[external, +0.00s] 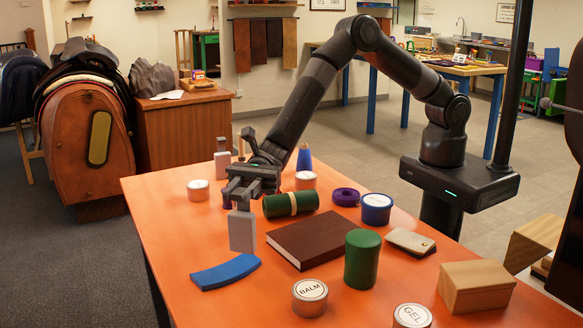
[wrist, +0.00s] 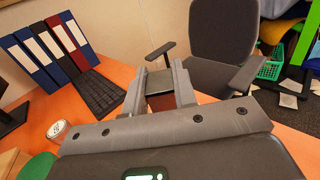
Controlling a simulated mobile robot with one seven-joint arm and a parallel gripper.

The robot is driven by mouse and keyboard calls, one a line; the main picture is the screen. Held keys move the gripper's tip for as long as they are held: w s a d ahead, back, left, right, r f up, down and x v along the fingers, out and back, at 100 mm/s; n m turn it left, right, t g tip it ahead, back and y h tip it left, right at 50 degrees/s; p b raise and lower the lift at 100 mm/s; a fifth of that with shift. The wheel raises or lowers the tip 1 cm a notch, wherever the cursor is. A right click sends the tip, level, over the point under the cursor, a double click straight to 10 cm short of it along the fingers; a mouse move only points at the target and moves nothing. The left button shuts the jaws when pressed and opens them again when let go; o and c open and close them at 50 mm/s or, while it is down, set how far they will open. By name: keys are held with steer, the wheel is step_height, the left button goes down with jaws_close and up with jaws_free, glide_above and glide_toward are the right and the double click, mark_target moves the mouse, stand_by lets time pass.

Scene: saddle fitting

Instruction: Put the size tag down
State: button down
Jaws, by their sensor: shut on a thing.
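My gripper (external: 243,196) points down over the left part of the orange table in the external view. It is shut on a light grey upright slab with a narrower top, which I take for the size tag (external: 242,232). The tag hangs below the fingers, roughly upright, between the blue curved strip and the brown book. I cannot tell whether its lower edge touches the table. In the wrist view my gripper (wrist: 160,88) has a dark, flat-topped piece between its fingers; the rest is hidden.
The blue strip (external: 225,272), brown book (external: 316,238), green roll (external: 291,203) and green cylinder (external: 361,258) stand near the tag on the orange table (external: 200,312). A similar grey piece (external: 222,164) stands behind. The table's front left is clear.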

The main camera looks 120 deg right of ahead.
steer(key=s+d+r, duration=0.4)
steer(key=d+r, duration=0.2)
steer(key=d, duration=0.4)
glide_above(245, 209)
steer(key=s+d, duration=0.2)
steer(key=d, duration=0.1)
steer(key=f, duration=0.4)
steer(key=a+f, duration=0.1)
steer(key=f, duration=0.1)
steer(key=shift+w, duration=0.25)
steer(key=shift+f, duration=2.4)
steer(key=c, duration=1.2)
jaws_free()
steer(key=shift+o, duration=0.2)
